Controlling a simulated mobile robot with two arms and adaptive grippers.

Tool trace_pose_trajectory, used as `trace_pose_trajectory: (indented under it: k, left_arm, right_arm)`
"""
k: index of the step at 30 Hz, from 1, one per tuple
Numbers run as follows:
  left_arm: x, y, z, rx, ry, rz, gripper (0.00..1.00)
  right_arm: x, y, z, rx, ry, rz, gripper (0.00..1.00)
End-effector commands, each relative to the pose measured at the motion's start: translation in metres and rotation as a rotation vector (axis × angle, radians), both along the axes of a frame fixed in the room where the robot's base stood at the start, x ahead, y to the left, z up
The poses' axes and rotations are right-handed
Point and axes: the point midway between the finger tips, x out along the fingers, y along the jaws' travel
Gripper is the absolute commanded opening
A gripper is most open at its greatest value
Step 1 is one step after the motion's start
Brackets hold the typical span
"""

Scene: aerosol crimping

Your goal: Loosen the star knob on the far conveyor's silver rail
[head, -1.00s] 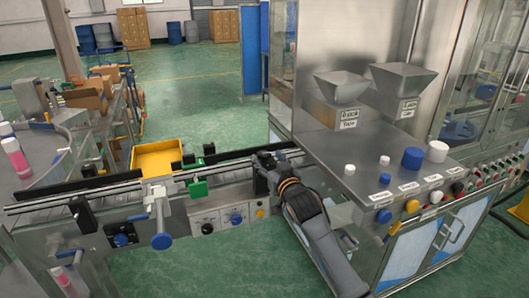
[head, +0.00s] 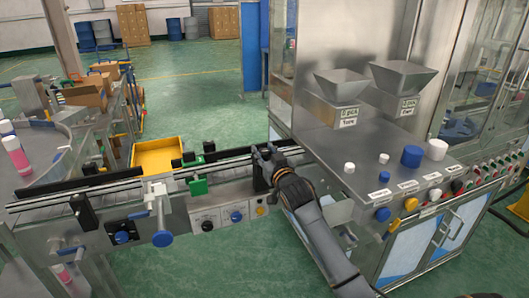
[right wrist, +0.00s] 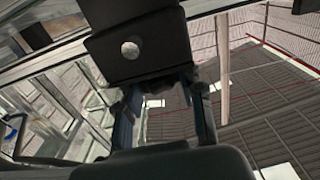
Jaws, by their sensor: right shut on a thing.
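The conveyor's silver rail (head: 135,180) runs from the left toward the metal cabinet. A black clamp block (head: 260,174) sits at its right end. My right gripper (head: 268,157) is at this block and shut on the star knob, which is mostly hidden by the fingers and wrist. In the right wrist view, the gripper's two fingers (right wrist: 165,112) reach up to a black block (right wrist: 135,45) with a round silver bolt head. The knob itself cannot be made out there. My left gripper is not in view.
A metal cabinet (head: 330,150) with hoppers and coloured caps stands right of the gripper. A yellow bin (head: 158,157) lies behind the rail.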

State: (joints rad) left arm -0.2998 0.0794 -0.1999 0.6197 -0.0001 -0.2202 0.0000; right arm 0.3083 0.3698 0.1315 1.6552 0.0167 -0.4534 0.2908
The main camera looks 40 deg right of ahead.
Motion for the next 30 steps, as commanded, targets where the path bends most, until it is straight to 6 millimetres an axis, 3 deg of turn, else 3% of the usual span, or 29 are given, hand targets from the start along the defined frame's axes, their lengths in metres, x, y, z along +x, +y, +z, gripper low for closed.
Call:
trace_pose_trajectory:
  k: [8, 26, 27, 30]
  left_arm:
    - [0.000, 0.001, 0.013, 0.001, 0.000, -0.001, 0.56]
    - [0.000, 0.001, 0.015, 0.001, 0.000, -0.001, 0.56]
    - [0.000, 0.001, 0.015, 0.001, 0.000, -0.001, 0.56]
    - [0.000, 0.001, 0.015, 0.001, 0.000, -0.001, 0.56]
  right_arm:
    - [0.000, -0.001, 0.003, -0.010, 0.001, 0.104, 0.06]
    - [0.000, -0.001, 0.001, 0.002, -0.001, 0.201, 0.06]
    - [0.000, -0.001, 0.001, 0.002, -0.001, 0.201, 0.42]
    - [0.000, -0.001, 0.001, 0.002, -0.001, 0.201, 0.62]
